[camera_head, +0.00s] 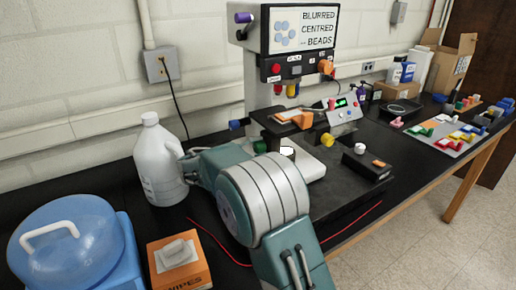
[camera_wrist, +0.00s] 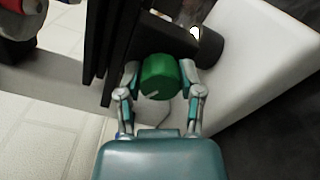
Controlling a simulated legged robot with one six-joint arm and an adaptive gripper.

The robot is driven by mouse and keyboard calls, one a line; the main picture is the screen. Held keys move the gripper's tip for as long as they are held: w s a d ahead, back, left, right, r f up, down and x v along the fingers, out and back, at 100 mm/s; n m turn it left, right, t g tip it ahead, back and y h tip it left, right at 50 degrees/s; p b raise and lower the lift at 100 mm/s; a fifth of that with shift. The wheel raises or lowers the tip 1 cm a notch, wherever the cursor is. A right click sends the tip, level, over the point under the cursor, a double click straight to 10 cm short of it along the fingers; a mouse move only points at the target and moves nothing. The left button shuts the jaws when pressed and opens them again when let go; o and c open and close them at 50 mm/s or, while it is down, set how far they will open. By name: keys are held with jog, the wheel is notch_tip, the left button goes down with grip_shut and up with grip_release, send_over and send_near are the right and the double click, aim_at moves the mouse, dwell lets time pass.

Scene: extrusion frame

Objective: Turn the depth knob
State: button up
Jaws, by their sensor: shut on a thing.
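A round green knob (camera_wrist: 158,78) with a short white line on its face sits between the two fingers of my gripper (camera_wrist: 159,67) in the wrist view. The fingers press on it from both sides. In the head view a green knob (camera_head: 259,146) shows just above my arm on the left of the machine, and my fingers are hidden behind my arm. Other knobs on the machine are blue (camera_head: 238,124), yellow (camera_head: 327,140), orange (camera_head: 326,68) and purple (camera_head: 243,17). I cannot read a label naming the depth knob.
The machine's sign (camera_head: 303,30) reads "BLURRED CENTRED BEADS". A white jug (camera_head: 158,165), an orange wipes box (camera_head: 178,266) and a blue domed container (camera_head: 70,240) stand left of my arm. A red cable (camera_head: 352,222) lies along the bench's front. Coloured parts lie on a board (camera_head: 447,132) at right.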

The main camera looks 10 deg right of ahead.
jog(key=shift+f+n, duration=0.3)
jog(key=shift+n, duration=0.3)
jog(key=o, duration=1.1)
jog(key=shift+a, duration=0.15)
jog(key=shift+r, duration=0.15)
jog(key=v, duration=1.2)
jog(key=shift+w, duration=0.1)
